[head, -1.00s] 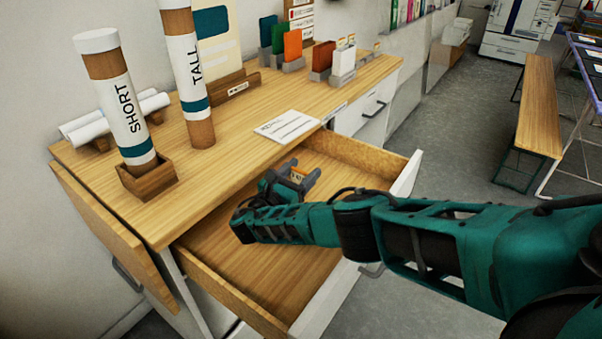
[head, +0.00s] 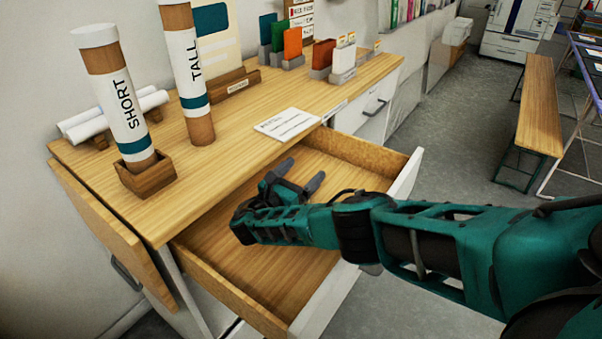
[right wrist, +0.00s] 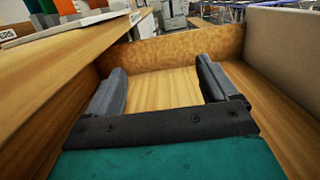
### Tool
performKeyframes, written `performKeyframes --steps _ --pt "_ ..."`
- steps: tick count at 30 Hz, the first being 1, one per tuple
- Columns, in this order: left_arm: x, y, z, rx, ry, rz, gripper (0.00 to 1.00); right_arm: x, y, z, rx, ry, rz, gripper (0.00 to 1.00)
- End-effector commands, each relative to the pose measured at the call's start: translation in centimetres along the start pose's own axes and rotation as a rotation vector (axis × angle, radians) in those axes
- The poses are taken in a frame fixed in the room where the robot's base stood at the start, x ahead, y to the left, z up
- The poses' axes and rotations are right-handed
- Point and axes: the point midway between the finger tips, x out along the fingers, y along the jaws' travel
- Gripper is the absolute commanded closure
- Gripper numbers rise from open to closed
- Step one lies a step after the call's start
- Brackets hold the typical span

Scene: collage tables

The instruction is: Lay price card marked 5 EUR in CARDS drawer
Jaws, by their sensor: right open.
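The open wooden drawer (head: 210,265) sticks out of the counter. My right gripper (head: 301,174) is inside it, low over its floor, with its fingers spread apart. The right wrist view shows the open fingers (right wrist: 160,82) with bare drawer floor (right wrist: 165,92) between them and nothing held. The card that was between the fingers does not show in either view now. It may be hidden by the gripper or arm; I cannot tell where it lies. The drawer's own label is not visible. My left gripper is not in view.
A white sign (head: 287,124) lies on the counter (head: 240,143) beside the drawer. Cards with orange tops (head: 345,53) stand in holders farther back. Two labelled tubes, SHORT (head: 122,107) and TALL (head: 187,70), stand at left. The drawer walls enclose my gripper.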

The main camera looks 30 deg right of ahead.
Motion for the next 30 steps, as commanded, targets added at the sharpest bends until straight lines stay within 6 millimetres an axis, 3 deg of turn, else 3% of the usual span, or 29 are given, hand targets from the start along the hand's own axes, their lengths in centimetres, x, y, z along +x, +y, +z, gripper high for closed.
performKeyframes --steps 5,12,16,30 --pt "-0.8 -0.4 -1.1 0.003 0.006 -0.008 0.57 -0.1 0.1 1.6 0.001 0.001 0.003 0.14" --pt "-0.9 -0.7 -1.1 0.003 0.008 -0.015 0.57 -5.0 0.1 1.2 0.001 0.003 0.003 0.14" --pt "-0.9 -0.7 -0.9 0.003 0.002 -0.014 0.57 -6.6 0.1 1.2 0.002 0.001 0.001 0.14" --pt "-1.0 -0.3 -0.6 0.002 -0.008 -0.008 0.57 -7.4 0.0 1.2 0.002 -0.001 0.0 0.14"
